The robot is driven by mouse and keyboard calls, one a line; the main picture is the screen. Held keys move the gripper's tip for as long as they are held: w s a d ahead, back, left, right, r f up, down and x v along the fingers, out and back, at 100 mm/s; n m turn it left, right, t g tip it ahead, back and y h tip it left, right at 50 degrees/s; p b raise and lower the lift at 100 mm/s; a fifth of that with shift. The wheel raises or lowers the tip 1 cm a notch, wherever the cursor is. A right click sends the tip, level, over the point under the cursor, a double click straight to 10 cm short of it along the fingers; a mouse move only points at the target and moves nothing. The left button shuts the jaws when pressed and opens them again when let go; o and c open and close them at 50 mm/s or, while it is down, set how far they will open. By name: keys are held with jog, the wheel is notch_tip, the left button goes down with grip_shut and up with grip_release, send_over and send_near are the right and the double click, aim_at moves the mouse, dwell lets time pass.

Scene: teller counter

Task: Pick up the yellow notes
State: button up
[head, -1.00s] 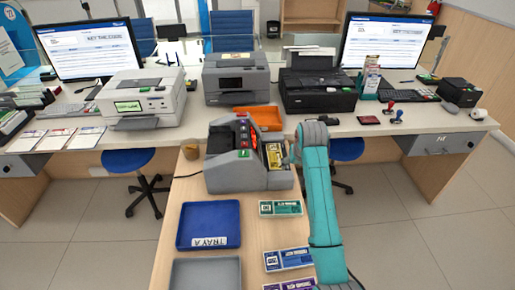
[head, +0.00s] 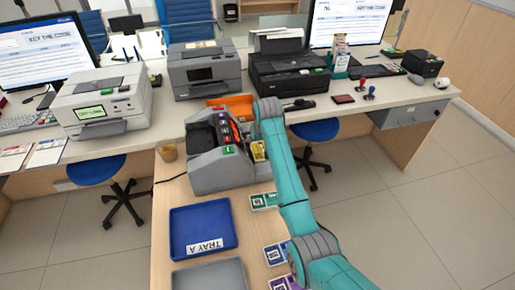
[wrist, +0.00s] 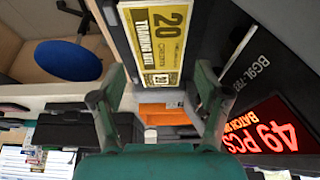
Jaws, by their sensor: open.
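The yellow notes (head: 258,151) sit in the side pocket of the grey note-counting machine (head: 212,176) on the wooden table. In the wrist view the yellow notes (wrist: 160,40) show a large "20" and lie just beyond my fingertips. My gripper (wrist: 161,72) is open, with one finger to each side of the notes in the picture. I cannot tell whether either finger touches them. In the head view my arm hides the gripper.
A blue tray marked TRAY A (head: 198,222) and a grey tray (head: 210,274) lie in front of the machine. Green notes (head: 264,201), blue notes (head: 275,254) and purple notes (head: 285,283) lie along the table's right side. An orange tray (head: 238,105) and printers stand behind.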

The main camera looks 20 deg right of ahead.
aim_at(258, 147)
jog(key=shift+x, duration=1.75)
jog(key=shift+d+r, duration=0.1)
jog(key=c, duration=1)
